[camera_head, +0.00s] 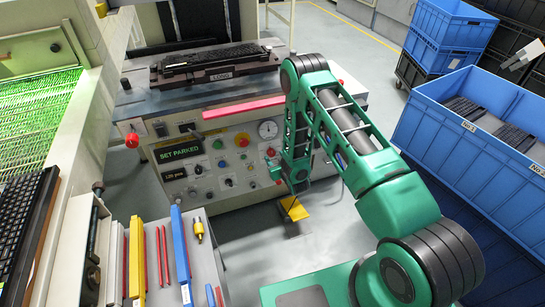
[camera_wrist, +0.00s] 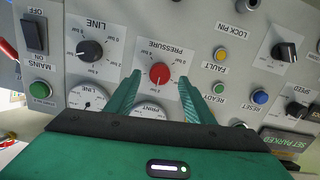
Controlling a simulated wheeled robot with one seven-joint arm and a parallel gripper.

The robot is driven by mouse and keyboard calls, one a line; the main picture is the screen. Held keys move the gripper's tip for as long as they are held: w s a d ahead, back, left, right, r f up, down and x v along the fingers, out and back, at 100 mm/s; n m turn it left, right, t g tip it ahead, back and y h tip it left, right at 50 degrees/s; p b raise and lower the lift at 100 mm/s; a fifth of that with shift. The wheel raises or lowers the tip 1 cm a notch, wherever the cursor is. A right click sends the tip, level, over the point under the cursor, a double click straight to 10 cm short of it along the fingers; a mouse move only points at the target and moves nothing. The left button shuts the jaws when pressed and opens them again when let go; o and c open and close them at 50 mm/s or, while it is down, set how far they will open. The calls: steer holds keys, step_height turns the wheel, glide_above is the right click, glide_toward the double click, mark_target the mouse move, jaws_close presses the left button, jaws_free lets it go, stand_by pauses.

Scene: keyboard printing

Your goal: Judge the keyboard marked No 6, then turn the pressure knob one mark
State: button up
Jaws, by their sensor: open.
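The red pressure knob (camera_wrist: 160,73) is on the grey control panel, under the word PRESSURE, which appears upside down in the wrist view. My gripper (camera_wrist: 160,78) is open, with one green finger on each side of the knob. I cannot tell whether the fingers touch it. In the head view my gripper (camera_head: 272,168) is at the front of the panel, partly hidden by my arm. A dark keyboard (camera_head: 210,56) lies in a holder labelled LONG on top of the machine. Another dark keyboard (camera_head: 22,225) is at the left edge. I cannot read a No 6 mark on either.
The panel also carries a black LINE knob (camera_wrist: 90,50), gauges, and green, blue and yellow buttons. The display (camera_head: 182,147) reads SET PARKED. Blue crates (camera_head: 420,112) with dark keyboards stand at right. A side table (camera_head: 203,250) holds coloured tools.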

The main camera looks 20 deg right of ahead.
mark_target(272, 154)
steer(key=shift+x, duration=1.85)
steer(key=shift+c, duration=0.6)
steer(key=c, duration=0.9)
steer(key=m, duration=0.3)
steer(key=shift+d, duration=0.1)
steer(key=shift+m+y, duration=0.3)
steer(key=shift+m, duration=1.3)
steer(key=shift+s, duration=0.1)
